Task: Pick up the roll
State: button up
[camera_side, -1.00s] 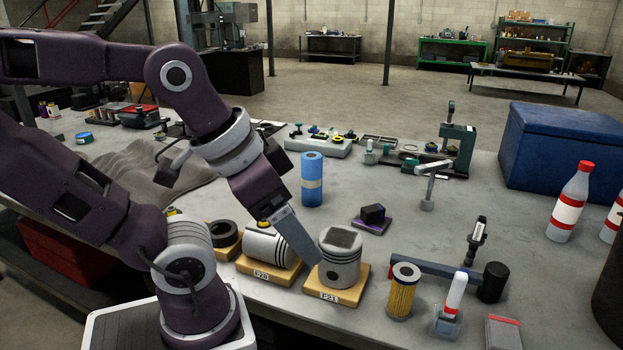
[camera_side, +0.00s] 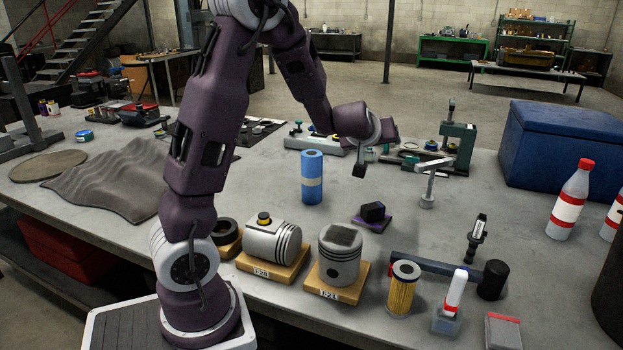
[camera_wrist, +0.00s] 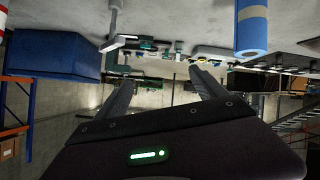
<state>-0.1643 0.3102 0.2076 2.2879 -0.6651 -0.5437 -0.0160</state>
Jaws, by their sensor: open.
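In the wrist view, which is upside down, the roll (camera_wrist: 252,32) is at the upper right, partly cut off by the top edge. My gripper (camera_wrist: 160,92) is open there, its two fingers spread with nothing between them. The roll is outside the fingers, off to one side. In the side view my wrist is raised above and to the right of the roll, apart from it; the fingers cannot be made out clearly.
Two pistons on wooden blocks (camera_side: 340,255) (camera_side: 271,243) stand in front of the roll. A dark block on a purple pad (camera_side: 372,218) is to its right. A green-framed tool (camera_side: 459,147) and blue chest (camera_side: 560,150) stand farther right. A grey cloth (camera_side: 125,180) lies left.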

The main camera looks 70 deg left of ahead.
jog(key=s+a+f+n+g+y, duration=0.2)
jog(key=a+f+y, duration=0.2)
jog(key=a, duration=0.5)
jog(key=n+g+y, duration=0.2)
jog(key=g+y, duration=0.2)
jog(key=y, duration=0.1)
send_over(314, 163)
jog(key=shift+w+a+f, duration=0.2)
jog(key=shift+a+f, duration=0.1)
jog(key=shift+f, duration=0.25)
jog(key=shift+g+y, duration=0.3)
notch_tip(314, 163, down, 6)
jog(key=shift+s+a+f, duration=0.1)
jog(key=shift+s, duration=0.05)
jog(key=shift+a+f, duration=0.15)
jog(key=shift+f, duration=0.1)
jog(key=a, duration=0.4)
jog(key=shift+w+a, duration=0.35)
grip_shut()
